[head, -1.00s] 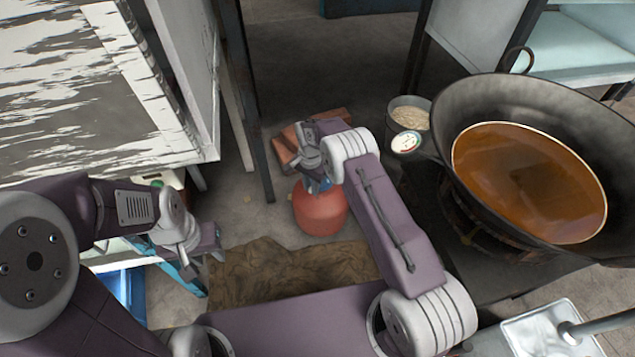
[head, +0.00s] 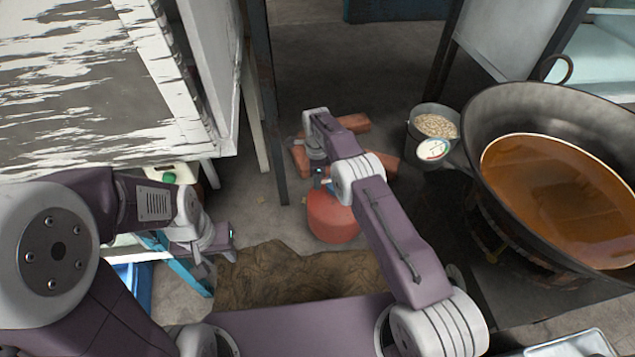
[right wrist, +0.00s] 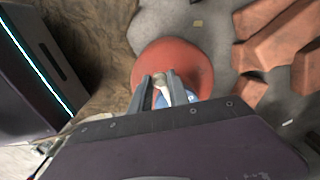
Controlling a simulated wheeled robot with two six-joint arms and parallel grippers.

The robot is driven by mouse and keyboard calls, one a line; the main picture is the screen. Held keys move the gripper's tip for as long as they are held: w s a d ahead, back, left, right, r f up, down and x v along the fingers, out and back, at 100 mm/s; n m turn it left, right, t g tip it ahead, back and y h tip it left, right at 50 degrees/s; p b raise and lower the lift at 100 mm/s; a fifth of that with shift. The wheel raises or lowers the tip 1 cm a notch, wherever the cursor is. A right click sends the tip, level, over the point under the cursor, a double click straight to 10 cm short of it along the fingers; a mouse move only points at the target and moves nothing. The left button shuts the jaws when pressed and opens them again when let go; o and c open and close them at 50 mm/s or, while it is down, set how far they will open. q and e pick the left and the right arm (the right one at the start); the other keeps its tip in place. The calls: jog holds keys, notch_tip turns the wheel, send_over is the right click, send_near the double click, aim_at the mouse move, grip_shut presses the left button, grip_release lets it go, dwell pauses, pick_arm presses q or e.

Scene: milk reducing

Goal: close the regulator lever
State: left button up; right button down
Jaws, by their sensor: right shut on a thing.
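The red gas cylinder (head: 333,218) stands on the floor below my right arm. It shows as a round red top in the right wrist view (right wrist: 178,58). A blue regulator (right wrist: 188,98) sits on it, partly hidden behind my right gripper (right wrist: 161,80). The gripper's two fingers are shut on a small pale part over the cylinder's top, which seems to be the regulator lever (right wrist: 161,90). In the head view, the right wrist mostly hides this place. My left gripper (head: 222,240) hangs at the left, away from the cylinder; its jaw opening is unclear.
Bricks (head: 382,160) lie beside and behind the cylinder. A large pan of brown liquid (head: 560,195) and a bucket (head: 432,124) stand at right. A brown cloth (head: 270,277) lies in front. A worn white table (head: 110,80) stands at left.

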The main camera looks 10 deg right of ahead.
jog(key=shift+w+d+m, duration=0.2)
jog(key=shift+m, duration=0.1)
jog(key=shift+b, duration=0.3)
jog(key=c, duration=1.3)
grip_release()
jog(key=shift+d, duration=0.15)
jog(key=shift+o, duration=0.2)
notch_tip(320, 180, up, 9)
jog(key=p, duration=0.6)
jog(key=shift+s+r, duration=0.15)
jog(key=shift+s, duration=0.1)
jog(key=shift+s, duration=0.1)
